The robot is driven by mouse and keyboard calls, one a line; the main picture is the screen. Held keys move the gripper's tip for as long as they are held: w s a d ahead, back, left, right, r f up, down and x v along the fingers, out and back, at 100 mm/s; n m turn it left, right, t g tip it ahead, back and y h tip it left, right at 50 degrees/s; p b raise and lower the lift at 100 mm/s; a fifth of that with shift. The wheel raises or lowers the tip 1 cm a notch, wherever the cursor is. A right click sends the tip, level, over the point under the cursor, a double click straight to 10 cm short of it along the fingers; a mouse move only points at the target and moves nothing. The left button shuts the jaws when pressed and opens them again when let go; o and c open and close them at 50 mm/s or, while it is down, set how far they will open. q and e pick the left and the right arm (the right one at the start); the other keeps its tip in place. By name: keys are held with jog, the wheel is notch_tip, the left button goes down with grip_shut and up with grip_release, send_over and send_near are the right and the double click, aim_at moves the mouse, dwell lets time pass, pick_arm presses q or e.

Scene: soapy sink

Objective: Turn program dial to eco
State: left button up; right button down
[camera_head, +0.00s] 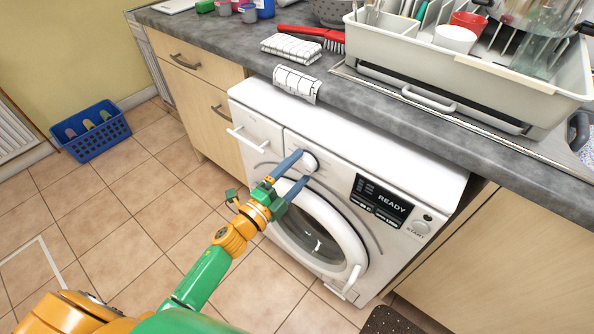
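The white washing machine (371,155) stands under the counter. Its round program dial (311,161) is on the front panel, left of the lit display (382,200) that reads READY. The dial's marks are too small to read, so its setting cannot be told. My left gripper (303,167) is at the dial with its two blue fingers apart. One finger is at the dial's upper left, partly in front of it, and the other is just below it. Whether either finger touches the dial cannot be told. My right gripper is out of view.
The round door (314,236) is below the dial, and a START button (421,228) is at the panel's right. A checked cloth (297,84) hangs over the counter edge above the machine. A dish rack (450,95) stands on the counter. A blue basket (92,131) is on the floor.

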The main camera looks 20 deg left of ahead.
pick_arm(q)
jog(key=v, duration=0.7)
dwell(0.3)
jog(key=s+a+f+n+g+y+p, duration=0.2)
jog(key=s+f+n+g+y+p, duration=0.15)
jog(key=s+f+n, duration=0.45)
jog(key=s+a+f+n+g+y+p, duration=0.25)
jog(key=f+n+g+p, duration=0.2)
jog(key=f, duration=0.65)
jog(key=s+d+f+n+g+p, duration=0.1)
jog(key=s+f+g, duration=0.3)
jog(key=s, duration=0.6)
jog(key=s+d+f+n+g+p, duration=0.1)
jog(key=s+f+n+g, duration=0.3)
jog(key=s, duration=0.7)
jog(key=shift+s+d+g+p, duration=0.3)
jog(key=shift+p, duration=0.1)
